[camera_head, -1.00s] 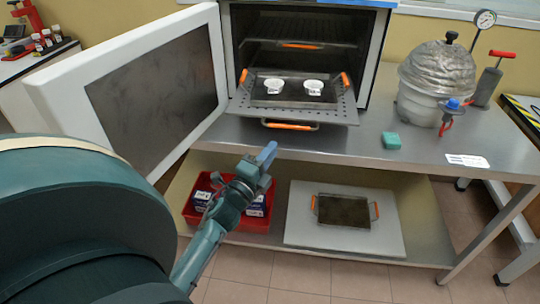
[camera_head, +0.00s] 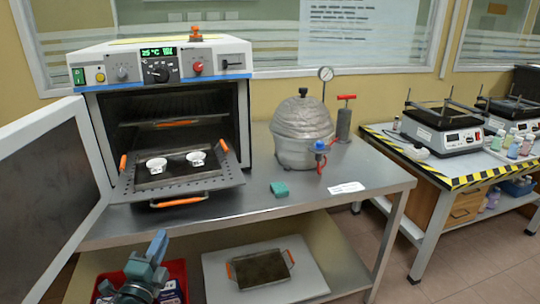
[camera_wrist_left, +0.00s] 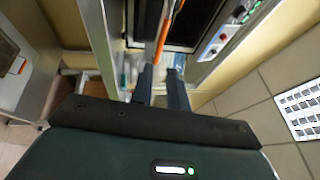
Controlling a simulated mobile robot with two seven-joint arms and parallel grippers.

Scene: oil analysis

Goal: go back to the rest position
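My left gripper (camera_head: 158,243) shows at the lower left of the head view, in front of the table edge and above the red bin on the lower shelf. In the left wrist view its two dark fingers (camera_wrist_left: 162,88) stand apart with a gap between them and nothing held. My right gripper is in neither view.
The oven (camera_head: 165,65) has its door (camera_head: 45,200) swung open at left. Its pulled-out rack (camera_head: 215,180) holds a tray with two white dishes (camera_head: 156,165). The red bin (camera_head: 178,268) is below.

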